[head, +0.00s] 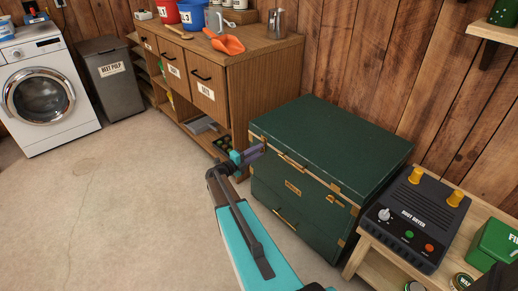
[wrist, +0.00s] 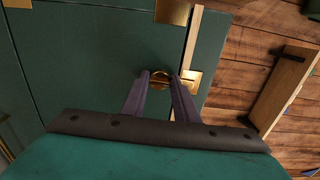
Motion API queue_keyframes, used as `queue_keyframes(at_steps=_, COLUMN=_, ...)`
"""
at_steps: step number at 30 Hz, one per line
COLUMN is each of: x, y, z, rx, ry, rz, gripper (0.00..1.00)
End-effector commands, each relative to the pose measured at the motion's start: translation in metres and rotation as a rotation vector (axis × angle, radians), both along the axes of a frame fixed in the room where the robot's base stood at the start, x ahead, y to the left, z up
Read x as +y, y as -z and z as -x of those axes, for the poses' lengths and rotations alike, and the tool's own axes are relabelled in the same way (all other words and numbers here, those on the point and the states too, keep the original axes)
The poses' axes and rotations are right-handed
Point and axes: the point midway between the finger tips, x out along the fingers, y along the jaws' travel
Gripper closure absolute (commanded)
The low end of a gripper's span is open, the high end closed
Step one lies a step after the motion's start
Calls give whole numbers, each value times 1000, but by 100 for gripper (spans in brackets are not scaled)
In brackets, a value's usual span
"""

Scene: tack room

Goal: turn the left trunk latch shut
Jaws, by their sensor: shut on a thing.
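The green trunk (head: 330,140) with brass fittings stands against the plank wall in the head view. My gripper (head: 257,151) is at the left end of its front face, just below the lid edge. In the wrist view my two dark fingers (wrist: 160,78) are closed on the brass left trunk latch (wrist: 161,72), which shows as a round piece between the fingertips. A brass plate (wrist: 192,80) sits beside it at the lid seam. In the head view my gripper hides the left latch. The latch's exact angle is hard to tell.
A wooden cabinet (head: 262,85) stands close behind and left of the trunk. A low wooden table (head: 366,258) with a boot dryer (head: 415,222) stands to the right. A washing machine (head: 42,98) and grey bin (head: 112,80) are far left. The floor in front is clear.

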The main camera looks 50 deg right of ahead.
Motion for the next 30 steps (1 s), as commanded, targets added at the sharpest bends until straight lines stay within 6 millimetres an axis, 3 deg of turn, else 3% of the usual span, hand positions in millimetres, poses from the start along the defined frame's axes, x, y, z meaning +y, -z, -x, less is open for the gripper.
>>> queue_keyframes(at_steps=15, x=-1, y=1, z=2, rx=27, ry=3, rz=-3, gripper=95)
queue_keyframes(at_steps=16, x=-1, y=1, z=2, rx=27, ry=3, rz=-3, gripper=70)
queue_keyframes(at_steps=19, x=-1, y=1, z=1, rx=27, ry=3, rz=-3, gripper=55)
queue_keyframes(at_steps=30, x=1, y=0, z=1, rx=27, ry=1, rz=-2, gripper=55)
